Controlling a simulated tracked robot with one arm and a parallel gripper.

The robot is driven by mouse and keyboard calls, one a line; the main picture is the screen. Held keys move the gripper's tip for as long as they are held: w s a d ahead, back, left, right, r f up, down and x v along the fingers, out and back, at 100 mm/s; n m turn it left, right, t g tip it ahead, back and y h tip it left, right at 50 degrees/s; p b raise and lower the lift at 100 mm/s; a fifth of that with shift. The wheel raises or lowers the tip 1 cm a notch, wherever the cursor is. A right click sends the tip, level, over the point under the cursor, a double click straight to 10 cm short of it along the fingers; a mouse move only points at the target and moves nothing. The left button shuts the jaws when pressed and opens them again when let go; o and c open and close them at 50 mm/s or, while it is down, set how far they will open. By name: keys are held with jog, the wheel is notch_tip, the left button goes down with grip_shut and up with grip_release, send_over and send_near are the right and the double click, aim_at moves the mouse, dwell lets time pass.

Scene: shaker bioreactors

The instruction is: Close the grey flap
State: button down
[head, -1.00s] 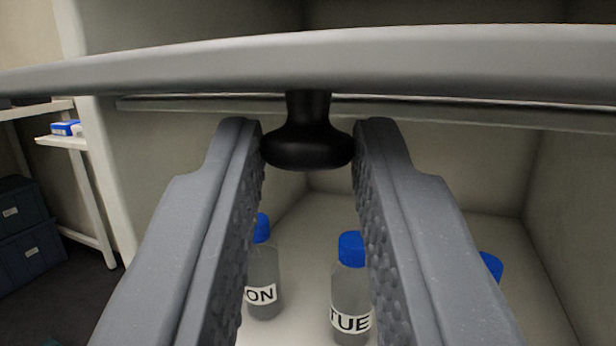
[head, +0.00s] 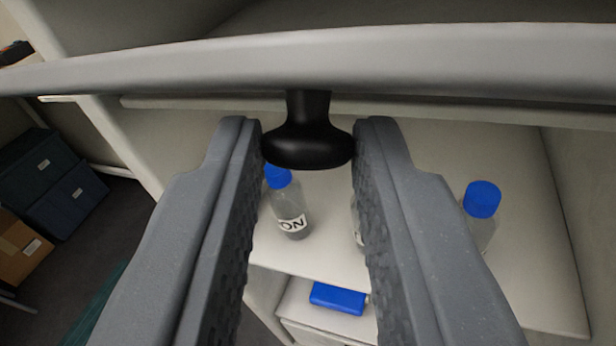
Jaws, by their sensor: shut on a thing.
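The grey flap (head: 430,62) spans the top of the head view, seen nearly edge-on. A black knob (head: 308,146) hangs from its underside. My gripper (head: 308,145) has one finger on each side of the knob and is shut on it. Below and behind the fingers is the inside of a pale compartment, open beneath the flap.
In the compartment stand a blue-capped bottle with a label ending in "ON" (head: 288,205), another bottle mostly hidden by my right finger, and a blue-capped bottle (head: 482,205) at right. A blue object (head: 339,298) lies lower down. Dark boxes (head: 62,200) and a cardboard box (head: 20,250) are at left.

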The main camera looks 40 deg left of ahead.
jog(key=shift+w+r+g+h+p, duration=0.15)
jog(key=shift+w+r+g+p, duration=0.15)
jog(key=shift+r+p, duration=0.7)
jog(key=shift+w+r+g+h+p, duration=0.2)
jog(key=shift+r+g+p, duration=0.15)
jog(key=shift+p, duration=1.25)
jog(key=w+r+p, duration=0.1)
jog(key=r+p, duration=0.1)
jog(key=p, duration=0.2)
jog(key=shift+w+p, duration=0.3)
jog(key=shift+p, duration=0.1)
jog(key=w+r+p, duration=0.1)
jog(key=p, duration=0.2)
jog(key=shift+w+a+r, duration=0.1)
jog(key=shift+w+r, duration=0.25)
jog(key=shift+w, duration=0.15)
jog(key=c, duration=1.2)
grip_release()
jog(key=shift+r, duration=0.15)
jog(key=shift+f, duration=0.2)
jog(key=b+v, duration=0.2)
jog(key=v, duration=1.2)
